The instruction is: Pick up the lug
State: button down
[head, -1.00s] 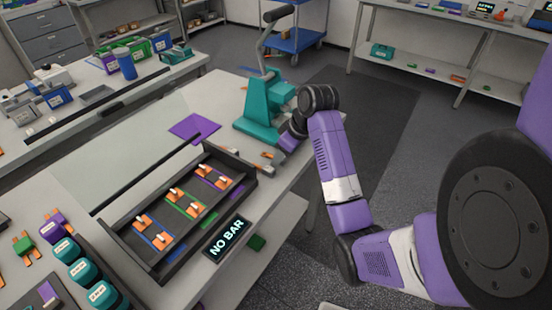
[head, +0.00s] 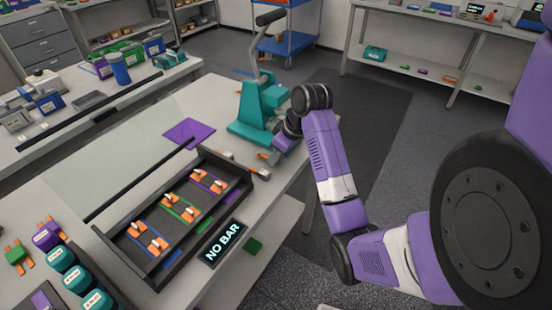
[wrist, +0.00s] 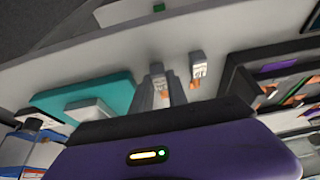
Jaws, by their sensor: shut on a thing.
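My gripper (wrist: 165,88) is shut on a small lug with an orange end (wrist: 165,94), low over the bench edge in the wrist view. In the head view my gripper (head: 276,152) is beside the teal press (head: 250,118), and an orange bit of the lug (head: 263,156) shows at its tip. My wrist hides part of it. A second grey-and-orange lug (wrist: 198,69) lies next to the gripper in the wrist view, apart from it.
A dark tray (head: 160,277) with several orange clips on coloured strips stands left of my gripper, beside a "NO BAR" sign (head: 222,243). A purple mat (head: 188,131) lies behind it. Several teal blocks (head: 78,279) stand at front left. Floor is open right of the bench.

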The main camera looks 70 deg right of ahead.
notch_tip(320, 180, up, 19)
jog(key=p, duration=1)
